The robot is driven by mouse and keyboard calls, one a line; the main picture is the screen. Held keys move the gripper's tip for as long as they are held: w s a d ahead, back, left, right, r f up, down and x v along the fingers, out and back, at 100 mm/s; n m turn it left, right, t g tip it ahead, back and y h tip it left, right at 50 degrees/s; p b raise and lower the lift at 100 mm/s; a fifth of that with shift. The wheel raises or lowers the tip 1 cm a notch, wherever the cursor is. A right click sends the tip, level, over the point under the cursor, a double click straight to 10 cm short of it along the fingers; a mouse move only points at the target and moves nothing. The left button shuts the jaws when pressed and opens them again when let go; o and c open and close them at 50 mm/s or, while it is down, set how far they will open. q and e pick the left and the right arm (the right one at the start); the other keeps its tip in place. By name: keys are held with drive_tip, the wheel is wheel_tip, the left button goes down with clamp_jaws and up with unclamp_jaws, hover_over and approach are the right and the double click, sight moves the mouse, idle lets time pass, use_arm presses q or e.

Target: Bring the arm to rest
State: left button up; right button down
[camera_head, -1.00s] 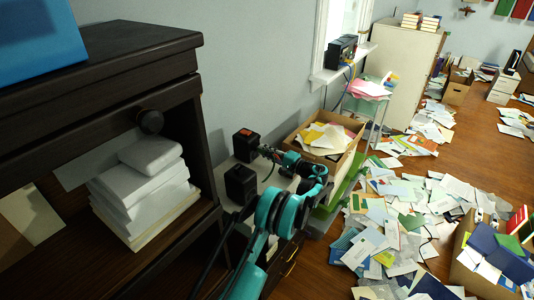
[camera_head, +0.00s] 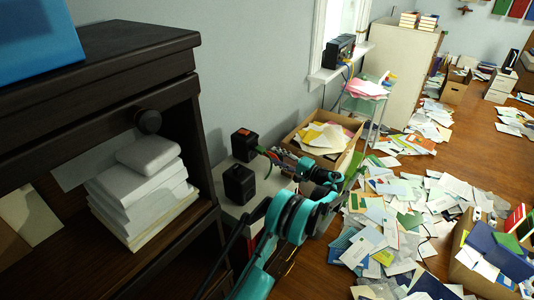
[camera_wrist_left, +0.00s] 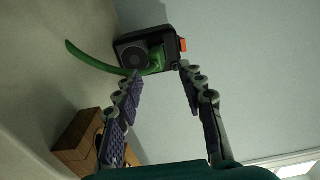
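My left arm, teal and black, reaches in from the bottom of the head view. My left gripper (camera_head: 272,155) is beside two black box-shaped devices on a pale surface by the wall. In the left wrist view its two fingers (camera_wrist_left: 161,73) are apart with nothing held between them. A black device (camera_wrist_left: 148,50) with a green cable and an orange switch shows just beyond the fingertips. The head view shows the rear black device (camera_head: 244,144) and the front one (camera_head: 239,184). My right gripper is in neither view.
A dark wooden cabinet (camera_head: 120,78) with stacked white paper (camera_head: 143,190) stands close on the left. A cardboard box of papers (camera_head: 346,164) is just beyond the gripper. Papers (camera_head: 385,215) cover much of the wooden floor on the right.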

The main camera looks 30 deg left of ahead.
use_arm(q)
drive_tip(key=shift+s+d, duration=0.15)
drive_tip(key=shift+d, duration=1)
drive_tip(key=shift+s+d, duration=0.1)
drive_tip(key=shift+d, duration=1.05)
